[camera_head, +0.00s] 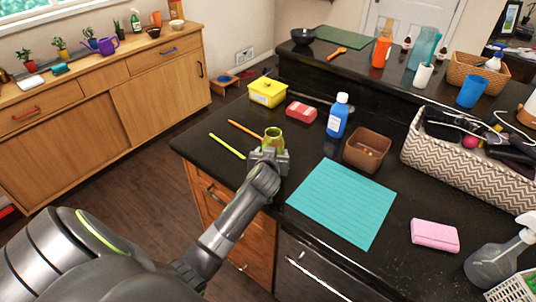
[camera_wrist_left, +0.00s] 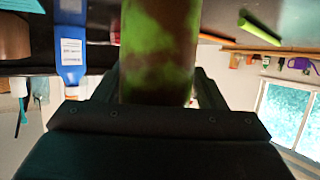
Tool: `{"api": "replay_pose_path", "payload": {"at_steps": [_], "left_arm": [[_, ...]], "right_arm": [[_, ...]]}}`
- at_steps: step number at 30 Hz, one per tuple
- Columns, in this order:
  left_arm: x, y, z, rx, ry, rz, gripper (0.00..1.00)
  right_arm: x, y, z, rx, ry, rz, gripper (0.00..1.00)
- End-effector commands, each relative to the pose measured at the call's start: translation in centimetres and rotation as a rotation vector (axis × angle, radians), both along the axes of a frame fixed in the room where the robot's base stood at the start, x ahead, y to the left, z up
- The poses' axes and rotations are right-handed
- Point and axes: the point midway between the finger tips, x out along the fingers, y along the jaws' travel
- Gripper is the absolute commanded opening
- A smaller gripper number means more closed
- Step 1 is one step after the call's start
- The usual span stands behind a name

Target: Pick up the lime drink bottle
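The lime drink bottle (camera_head: 273,138) is a short green and yellowish cylinder near the front edge of the black counter. It looks upright. My left gripper (camera_head: 269,156) is right at it on the near side, and hides its lower part. In the left wrist view the bottle (camera_wrist_left: 159,50) fills the upper middle, mottled green and brown, between the two dark fingers (camera_wrist_left: 160,85). The fingers are wide apart, one on each side, with a sliver of light by the right one; firm contact does not show. My right gripper is not in view.
A blue bottle (camera_head: 338,117), a brown square bowl (camera_head: 367,150), a red packet (camera_head: 301,110) and a yellow box (camera_head: 267,92) stand near. Orange (camera_head: 246,131) and green (camera_head: 227,146) sticks lie left. A teal mat (camera_head: 342,201) lies right; the patterned basket (camera_head: 450,160) is farther right.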

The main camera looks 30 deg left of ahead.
Motion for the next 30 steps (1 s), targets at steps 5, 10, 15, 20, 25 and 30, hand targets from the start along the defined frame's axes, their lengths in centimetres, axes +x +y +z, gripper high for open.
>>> {"api": "replay_pose_path", "payload": {"at_steps": [5,10,15,20,25,30], "left_arm": [[0.0,0.0,0.0,0.0,0.0,0.0,0.41],[0.0,0.0,0.0,0.0,-0.001,0.0,0.28],[0.0,0.0,0.2,0.001,-0.002,0.0,0.28],[0.1,0.0,2.0,0.001,-0.006,0.001,0.28],[0.1,0.0,5.5,0.001,-0.008,-0.001,0.28],[0.1,0.0,8.4,0.001,-0.005,-0.001,0.28]], "right_arm": [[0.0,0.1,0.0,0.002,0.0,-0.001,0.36],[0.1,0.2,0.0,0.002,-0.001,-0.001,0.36],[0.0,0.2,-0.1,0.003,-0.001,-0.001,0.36],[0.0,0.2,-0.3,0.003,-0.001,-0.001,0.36],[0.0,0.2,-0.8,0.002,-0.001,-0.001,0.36],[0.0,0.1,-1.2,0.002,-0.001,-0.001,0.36]]}}
